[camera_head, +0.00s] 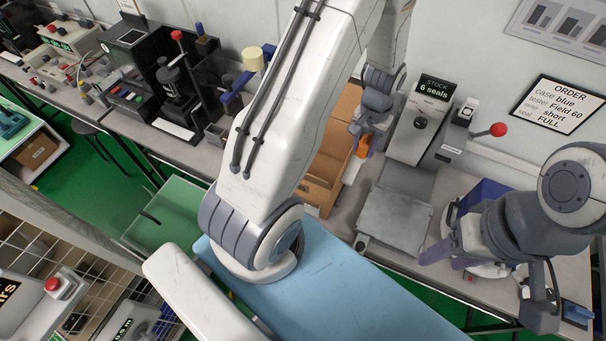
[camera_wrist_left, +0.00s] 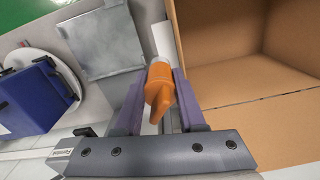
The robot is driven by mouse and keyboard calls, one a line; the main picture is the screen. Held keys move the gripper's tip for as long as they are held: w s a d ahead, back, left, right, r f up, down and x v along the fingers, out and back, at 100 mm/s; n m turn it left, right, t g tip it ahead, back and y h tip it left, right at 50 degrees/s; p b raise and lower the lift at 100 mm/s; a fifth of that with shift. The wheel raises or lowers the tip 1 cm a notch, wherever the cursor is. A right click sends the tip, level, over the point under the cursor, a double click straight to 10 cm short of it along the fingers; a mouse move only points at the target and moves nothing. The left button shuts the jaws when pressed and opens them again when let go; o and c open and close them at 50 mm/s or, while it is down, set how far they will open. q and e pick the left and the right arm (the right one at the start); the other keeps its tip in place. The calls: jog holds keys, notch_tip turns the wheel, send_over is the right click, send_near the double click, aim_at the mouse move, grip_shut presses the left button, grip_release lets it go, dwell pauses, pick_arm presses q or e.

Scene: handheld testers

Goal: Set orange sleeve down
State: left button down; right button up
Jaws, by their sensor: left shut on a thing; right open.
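The orange sleeve (camera_wrist_left: 159,88) is between the two purple fingers of my left gripper (camera_wrist_left: 156,100), which is shut on it. In the head view the sleeve (camera_head: 363,146) shows as a small orange patch under my left gripper (camera_head: 365,140), by the right edge of the cardboard box. The wrist view shows it just left of the box wall; whether it touches the counter I cannot tell. My right gripper (camera_head: 452,248) is open at the right, low beside a blue case (camera_head: 484,196), and partly hidden by its own arm.
The open cardboard box (camera_head: 325,170) looks empty inside (camera_wrist_left: 245,55). A grey metal plate (camera_head: 393,220) lies right of it, before the seal dispenser (camera_head: 420,125). The blue case (camera_wrist_left: 30,98) stands on a round white plate. An order sign (camera_head: 562,107) hangs on the wall.

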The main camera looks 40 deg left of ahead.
pick_arm(q)
jog(key=s+a+f+n+b, duration=0.2)
jog(key=a+f+n+b, duration=0.15)
jog(key=a, duration=0.45)
jog(key=s+a+f+n+b, duration=0.25)
jog(key=a+f+n, duration=0.2)
jog(key=a, duration=0.35)
jog(key=s+d+r+b, duration=0.25)
jog(key=d+r, duration=0.25)
jog(key=d, duration=0.6)
jog(key=a+f+p, duration=0.1)
jog(key=a+f, duration=1)
jog(key=shift+s+n+h+p, duration=0.15)
jog(key=shift+n+h+p, duration=0.15)
jog(key=shift+p, duration=0.1)
pick_arm(e)
notch_tip(320, 180, down, 7)
jog(key=n, duration=0.1)
pick_arm(q)
jog(key=shift+f, duration=0.15)
pick_arm(e)
jog(key=shift+a+f, duration=0.1)
jog(key=shift+f, duration=0.05)
pick_arm(q)
jog(key=shift+f+b, duration=0.5)
jog(key=shift+b, duration=0.05)
jog(key=c, duration=0.5)
grip_release()
pick_arm(e)
jog(key=shift+f, duration=0.4)
